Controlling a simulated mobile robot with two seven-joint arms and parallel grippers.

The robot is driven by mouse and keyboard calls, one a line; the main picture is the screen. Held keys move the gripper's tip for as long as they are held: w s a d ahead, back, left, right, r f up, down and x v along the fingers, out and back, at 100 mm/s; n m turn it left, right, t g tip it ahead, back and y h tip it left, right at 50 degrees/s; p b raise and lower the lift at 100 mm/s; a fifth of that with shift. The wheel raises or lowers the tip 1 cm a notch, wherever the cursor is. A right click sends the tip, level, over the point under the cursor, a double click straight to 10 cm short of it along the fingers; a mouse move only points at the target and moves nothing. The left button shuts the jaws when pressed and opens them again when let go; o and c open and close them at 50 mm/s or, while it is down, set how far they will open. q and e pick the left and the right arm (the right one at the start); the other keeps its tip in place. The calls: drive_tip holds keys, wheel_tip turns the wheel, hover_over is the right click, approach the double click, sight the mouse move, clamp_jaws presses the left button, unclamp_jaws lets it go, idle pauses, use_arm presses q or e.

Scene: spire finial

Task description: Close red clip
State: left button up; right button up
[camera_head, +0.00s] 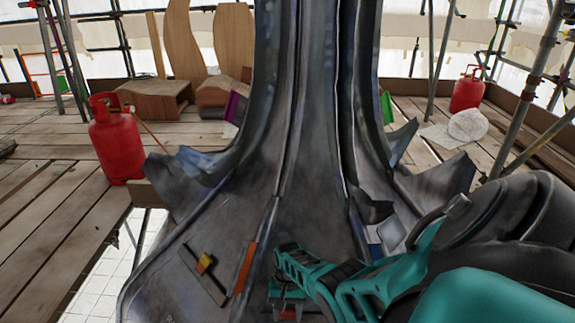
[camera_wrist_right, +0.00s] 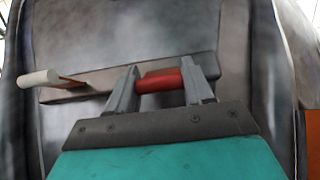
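The red clip (camera_wrist_right: 160,80) shows in the right wrist view as a short red cylinder handle at a long grey bar (camera_wrist_right: 88,84). My right gripper (camera_wrist_right: 161,72) has one grey finger at each end of this handle, with no gap that I can see, so it looks shut on it. The clip's base is hidden behind the fingers. In the head view, my teal right gripper (camera_head: 287,297) points down at the bottom centre, with a bit of red below it. My left gripper is in neither view.
A pale handle (camera_wrist_right: 40,78) stands out from the bar's left end. In the head view, a yellow clip (camera_head: 204,262) and an orange strip (camera_head: 245,266) sit on the grey spire (camera_head: 300,190). Red gas bottles (camera_head: 117,145) and scaffold poles stand around the plank deck (camera_head: 50,190).

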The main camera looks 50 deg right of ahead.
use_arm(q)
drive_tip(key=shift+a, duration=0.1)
use_arm(e)
drive_tip(key=o, duration=0.4)
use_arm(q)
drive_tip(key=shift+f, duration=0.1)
use_arm(e)
drive_tip(key=p+v, duration=0.4)
drive_tip(key=v, duration=0.1)
drive_tip(key=shift+r, duration=0.4)
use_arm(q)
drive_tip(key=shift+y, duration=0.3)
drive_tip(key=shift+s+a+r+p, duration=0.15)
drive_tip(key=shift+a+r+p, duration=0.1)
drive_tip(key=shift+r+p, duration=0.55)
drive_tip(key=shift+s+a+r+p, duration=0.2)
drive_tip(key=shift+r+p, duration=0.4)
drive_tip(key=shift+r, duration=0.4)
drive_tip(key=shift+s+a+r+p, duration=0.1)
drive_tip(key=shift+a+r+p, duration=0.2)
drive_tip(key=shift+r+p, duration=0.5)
use_arm(e)
approach(288, 310)
drive_tip(key=shift+v, duration=0.95)
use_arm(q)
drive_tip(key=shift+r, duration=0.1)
use_arm(e)
drive_tip(key=shift+w, duration=0.15)
